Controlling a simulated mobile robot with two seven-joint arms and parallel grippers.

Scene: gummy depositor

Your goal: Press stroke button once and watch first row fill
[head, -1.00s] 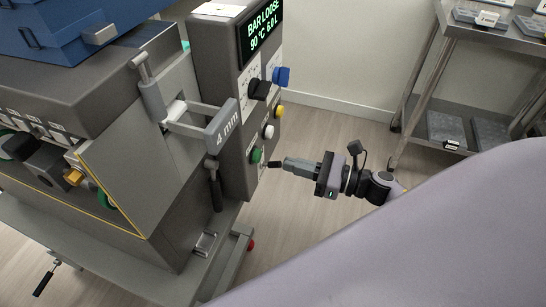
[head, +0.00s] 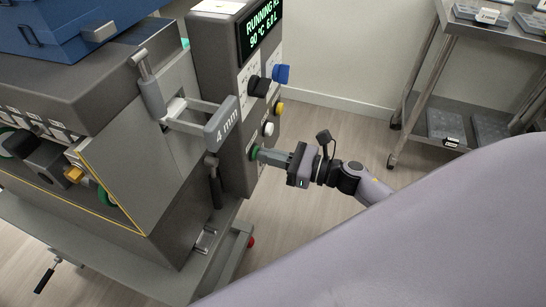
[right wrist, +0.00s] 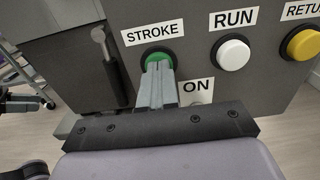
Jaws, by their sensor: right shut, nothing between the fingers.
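The green stroke button (right wrist: 158,58) sits under the STROKE label on the grey control panel (right wrist: 190,50); a sliver of it also shows in the head view (head: 253,153). My right gripper (head: 262,154) is shut and empty, with its fingertips at the green button. In the right wrist view the fingertips (right wrist: 158,68) overlap the button's lower part and appear to touch it. The panel's display (head: 262,27) reads "RUNNING" with cut-off text, and "90 °C 6.0 L" below. My left gripper is not in view. The first row of moulds cannot be made out.
A white RUN button (right wrist: 233,54) and a yellow button (right wrist: 302,44) are right of the stroke button. A 4 mm lever block (head: 220,122) juts out left of the panel. A metal shelf rack (head: 440,90) stands at the right, with open floor between.

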